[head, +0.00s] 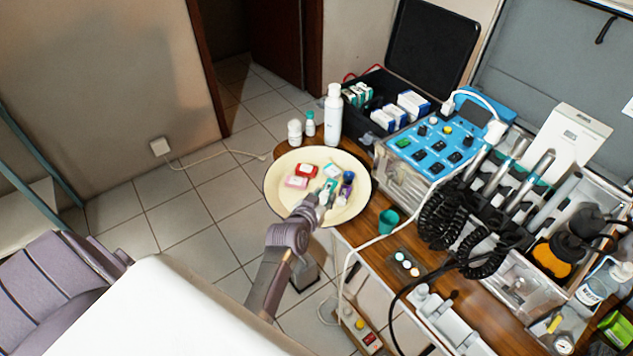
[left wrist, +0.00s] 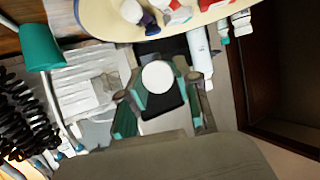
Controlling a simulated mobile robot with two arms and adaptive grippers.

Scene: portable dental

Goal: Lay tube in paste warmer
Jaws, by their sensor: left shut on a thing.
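My left gripper (head: 322,198) is over the near side of the round cream tray (head: 278,184). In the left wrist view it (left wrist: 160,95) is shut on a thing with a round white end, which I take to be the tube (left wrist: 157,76). Its body is mostly hidden behind that end. In the head view the gripper largely hides the tube, and I cannot tell whether it touches the tray. I cannot tell for sure which device is the paste warmer. My right gripper is not in view.
Small red, pink and blue items lie on the tray. A white bottle (head: 333,116) stands behind it. A teal cup (head: 388,221) stands right of it, near a dark strip with round pots (head: 408,263). A blue-topped unit (head: 436,143) and coiled black cables (head: 445,212) crowd the right.

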